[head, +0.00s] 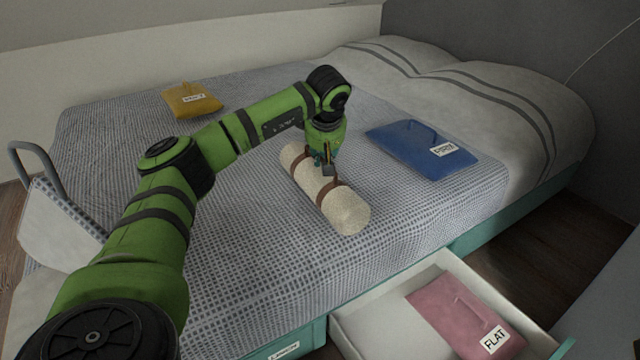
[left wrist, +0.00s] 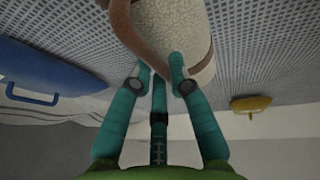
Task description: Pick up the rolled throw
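The rolled throw (head: 345,207) is a cream cylinder with brown straps, lying on the bed's patterned cover. In the left wrist view, the throw (left wrist: 181,28) is at the top, with a brown strap (left wrist: 124,22) curving towards the fingers. My left gripper (head: 327,165) points down at the throw's upper side, near its middle. In the left wrist view, the teal fingertips of my left gripper (left wrist: 160,72) converge at the strap. Whether they are closed on it is not clear. My right gripper is not in view.
On the bed (head: 250,265) lie a blue labelled pouch (head: 408,143) at right and a yellow one (head: 188,101) at far left. An open drawer (head: 375,322) at the front holds a pink pouch marked FLAT (head: 455,310). Pillows (head: 500,105) lie at the back right.

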